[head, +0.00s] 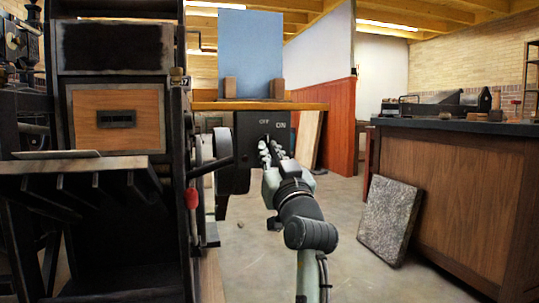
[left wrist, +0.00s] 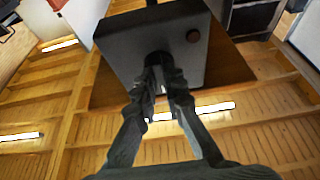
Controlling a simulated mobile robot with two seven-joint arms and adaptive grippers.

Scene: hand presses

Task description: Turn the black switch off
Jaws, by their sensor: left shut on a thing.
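The black switch box (head: 246,132) is mounted under the edge of a wooden shelf in the head view, with white OFF and ON labels on its face. My left gripper (head: 265,147) reaches up to the box front, just below the labels. In the left wrist view the box (left wrist: 128,48) fills the upper middle, and the fingers of my left gripper (left wrist: 160,72) are closed at a dark spot on its face. The gripped switch lever is mostly hidden by the fingertips, so its exact position cannot be told. My right gripper is out of view.
A black press frame (head: 180,150) with a red-knobbed handle (head: 192,198) stands close on the left. A blue panel (head: 250,55) stands on the shelf above. A stone slab (head: 390,220) leans on the wooden counter (head: 450,190) at right. Open floor lies between.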

